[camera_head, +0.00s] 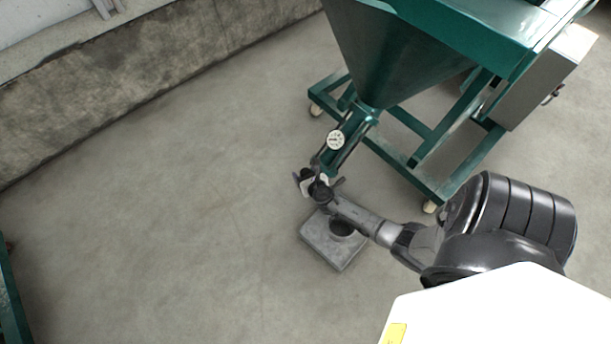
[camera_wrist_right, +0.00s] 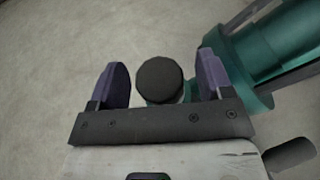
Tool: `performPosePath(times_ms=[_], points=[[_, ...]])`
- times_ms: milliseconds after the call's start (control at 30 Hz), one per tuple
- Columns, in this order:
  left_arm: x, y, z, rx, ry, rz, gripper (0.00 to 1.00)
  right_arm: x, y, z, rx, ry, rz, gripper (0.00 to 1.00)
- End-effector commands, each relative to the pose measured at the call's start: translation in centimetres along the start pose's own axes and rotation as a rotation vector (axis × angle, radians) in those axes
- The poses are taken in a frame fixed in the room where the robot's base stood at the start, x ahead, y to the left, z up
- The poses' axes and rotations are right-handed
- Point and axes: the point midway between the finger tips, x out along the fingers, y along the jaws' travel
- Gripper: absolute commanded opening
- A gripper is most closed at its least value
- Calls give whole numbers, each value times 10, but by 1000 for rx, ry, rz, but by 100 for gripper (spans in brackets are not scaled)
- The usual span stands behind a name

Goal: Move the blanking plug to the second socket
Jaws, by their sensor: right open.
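A round dark cap, which looks like the blanking plug (camera_wrist_right: 160,78), shows between the fingers in the right wrist view. A pale greenish part shows just below it, partly hidden by the gripper. My right gripper (camera_wrist_right: 162,64) is open, with one dark purple finger on each side of the cap and a visible gap at both sides. In the head view my right gripper (camera_head: 318,184) is at the lower end of the green machine's outlet pipe. The plug cannot be made out clearly there. I cannot tell which socket is the second. My left gripper is not in view.
The green hopper machine (camera_head: 385,60) stands on a wheeled frame, with a round gauge (camera_head: 335,140) on its outlet. A grey square block (camera_head: 330,247) lies on the floor below my right arm.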

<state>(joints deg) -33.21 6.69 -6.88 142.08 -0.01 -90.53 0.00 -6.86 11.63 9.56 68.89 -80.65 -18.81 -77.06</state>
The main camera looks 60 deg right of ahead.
Motion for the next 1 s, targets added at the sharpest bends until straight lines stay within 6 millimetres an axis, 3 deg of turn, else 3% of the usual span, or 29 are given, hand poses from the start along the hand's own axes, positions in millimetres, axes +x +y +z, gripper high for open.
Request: performPosePath(times_ms=[167,700,1000], points=[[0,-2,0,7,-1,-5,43,0,0,0,0,0,0,71],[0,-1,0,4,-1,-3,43,0,0,0,-1,0,0,19],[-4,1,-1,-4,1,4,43,-2,0,4,0,-1,0,18]])
